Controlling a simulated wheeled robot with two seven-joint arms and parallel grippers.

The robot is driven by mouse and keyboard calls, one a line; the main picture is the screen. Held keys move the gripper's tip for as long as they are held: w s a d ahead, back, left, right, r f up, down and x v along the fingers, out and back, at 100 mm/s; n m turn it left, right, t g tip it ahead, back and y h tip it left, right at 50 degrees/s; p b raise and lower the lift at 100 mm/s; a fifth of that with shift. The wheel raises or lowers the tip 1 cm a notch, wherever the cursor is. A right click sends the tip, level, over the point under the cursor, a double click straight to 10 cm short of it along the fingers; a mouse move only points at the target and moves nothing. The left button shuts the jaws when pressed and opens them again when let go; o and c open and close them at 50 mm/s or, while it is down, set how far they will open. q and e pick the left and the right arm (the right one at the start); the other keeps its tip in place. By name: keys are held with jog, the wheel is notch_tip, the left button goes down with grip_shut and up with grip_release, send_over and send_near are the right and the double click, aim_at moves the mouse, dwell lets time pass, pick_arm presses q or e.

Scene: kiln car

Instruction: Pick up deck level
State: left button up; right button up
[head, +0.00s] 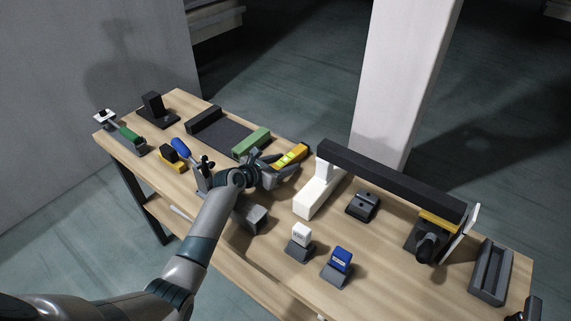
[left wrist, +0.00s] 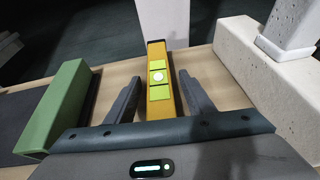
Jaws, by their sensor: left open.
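The deck level is a yellow bar with bright green windows (head: 291,156), lying on the wooden table near its far edge, left of the white block. My left gripper (head: 283,172) is at its near end. In the left wrist view the level (left wrist: 158,92) runs lengthwise between the two spread fingers, with a round white spot in its middle. The left gripper (left wrist: 158,100) is open, with a gap on each side of the level.
A green block (head: 251,142) lies close on the left beside a dark mat (head: 222,134). A white block (head: 318,196) stands on the right, under a long black beam (head: 390,178). Dark holders with white and blue items (head: 341,261) stand nearer. Bare wood lies between them.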

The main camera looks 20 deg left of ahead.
aim_at(284, 161)
jog(key=shift+d, duration=0.2)
pick_arm(q)
grip_shut()
jog(key=shift+r, duration=0.1)
notch_tip(284, 161, up, 10)
pick_arm(e)
jog(key=shift+a+f, duration=0.15)
dwell(0.7)
dwell(0.3)
jog(key=shift+d, duration=0.2)
